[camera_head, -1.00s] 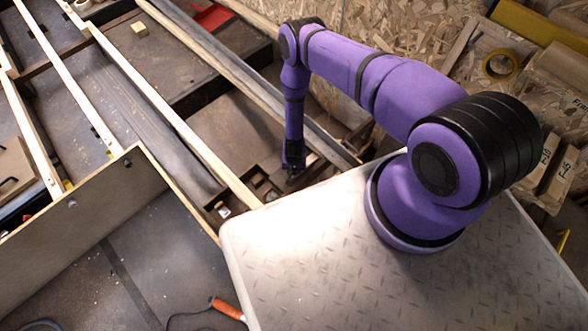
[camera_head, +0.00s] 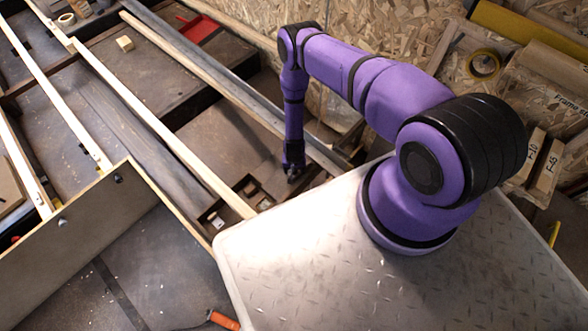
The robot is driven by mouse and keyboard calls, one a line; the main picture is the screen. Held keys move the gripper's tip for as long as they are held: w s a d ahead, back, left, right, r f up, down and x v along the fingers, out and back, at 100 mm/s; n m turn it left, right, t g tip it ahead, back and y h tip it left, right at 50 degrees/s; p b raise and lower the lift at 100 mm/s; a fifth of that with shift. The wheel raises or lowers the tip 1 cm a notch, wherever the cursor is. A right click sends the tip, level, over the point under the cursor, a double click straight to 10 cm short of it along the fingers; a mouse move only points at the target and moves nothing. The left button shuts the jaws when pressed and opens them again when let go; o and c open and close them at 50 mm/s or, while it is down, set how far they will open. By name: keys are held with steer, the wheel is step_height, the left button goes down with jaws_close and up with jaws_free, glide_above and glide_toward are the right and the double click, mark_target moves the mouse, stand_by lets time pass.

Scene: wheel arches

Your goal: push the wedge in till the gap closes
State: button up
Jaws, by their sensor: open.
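My gripper (camera_head: 292,174) is at the lower end of my purple arm, pointing down beside a dark wooden frame (camera_head: 228,212) with small compartments. It is small and dark here, and its open fingers are hard to make out. I see nothing held in it. A few small pieces sit in the frame to the left of my gripper, among them a pale one (camera_head: 217,221). I cannot tell which, if any, is the wedge, and no gap can be made out. A small pale wooden block (camera_head: 125,43) lies far off on a dark panel at the upper left.
Long pale wooden rails (camera_head: 150,118) run diagonally across the left. A red tray (camera_head: 199,30) lies at the top. A chipboard wall (camera_head: 400,28), a yellow tape roll (camera_head: 484,65) and labelled boards (camera_head: 546,165) stand right. An orange-handled tool (camera_head: 223,320) lies at the bottom.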

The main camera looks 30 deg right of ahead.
steer(key=shift+r, duration=0.1)
step_height(320, 180, up, 11)
steer(key=shift+f, duration=0.2)
stand_by(0.7)
